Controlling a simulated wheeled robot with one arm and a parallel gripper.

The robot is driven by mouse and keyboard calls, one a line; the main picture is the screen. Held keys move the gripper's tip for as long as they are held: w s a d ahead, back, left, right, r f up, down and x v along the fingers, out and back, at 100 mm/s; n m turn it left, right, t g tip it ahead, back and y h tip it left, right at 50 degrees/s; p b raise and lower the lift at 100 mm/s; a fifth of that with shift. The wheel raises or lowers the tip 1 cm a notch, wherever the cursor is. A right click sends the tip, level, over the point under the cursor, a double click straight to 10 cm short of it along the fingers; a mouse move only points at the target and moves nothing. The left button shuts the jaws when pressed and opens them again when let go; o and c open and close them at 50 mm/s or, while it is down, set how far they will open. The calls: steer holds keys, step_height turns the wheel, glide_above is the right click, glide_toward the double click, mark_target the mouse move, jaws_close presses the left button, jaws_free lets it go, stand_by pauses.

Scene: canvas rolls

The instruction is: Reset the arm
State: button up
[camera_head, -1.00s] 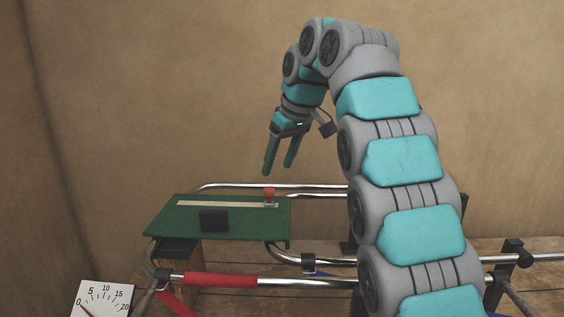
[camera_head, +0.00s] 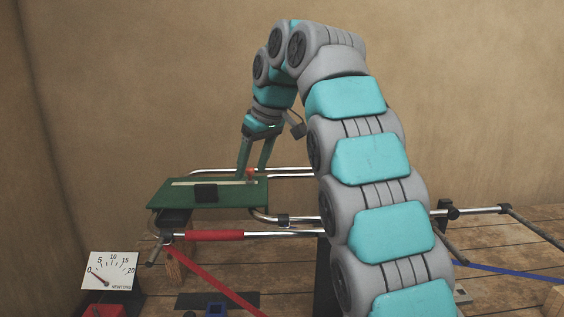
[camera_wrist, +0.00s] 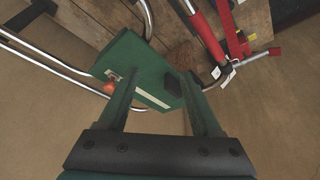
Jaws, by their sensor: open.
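My gripper (camera_head: 255,160) points down near the far edge of a green board (camera_head: 225,198), and its two fingers stand apart with nothing between them. In the wrist view my gripper (camera_wrist: 166,118) also shows open. The green board (camera_wrist: 128,58) lies below and beyond the fingers there, with a pale strip, a black block (camera_wrist: 172,83) and a small red knob (camera_wrist: 109,88) on it. In the head view the red knob is partly hidden behind a finger. I cannot tell how high the fingertips are above the board.
Chrome rails (camera_head: 290,233) run around the board, one with a red sleeve (camera_head: 215,235). A white dial marked in newtons (camera_head: 111,271) stands at lower left. Red and blue straps (camera_head: 510,271) cross the wooden floor. A plain tan wall is behind.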

steer(key=s+d+f+m+g+h, duration=0.1)
steer(key=s+d+f+m, duration=0.35)
steer(key=s+d, duration=0.3)
steer(key=s+d+f+m+g, duration=0.1)
steer(key=s+d+f, duration=0.3)
steer(key=s+f, duration=0.4)
steer(key=s+d+f+m+g+h, duration=0.1)
steer(key=s+d+f, duration=0.4)
steer(key=s, duration=0.9)
steer(key=s+d+f+m+g+h, duration=0.1)
steer(key=s+d+f+m, duration=0.2)
steer(key=s+f, duration=0.7)
steer(key=shift+s+d+f+g, duration=0.3)
steer(key=shift+s+d+g, duration=0.1)
steer(key=shift+s+d, duration=0.55)
steer(key=shift+w, duration=0.1)
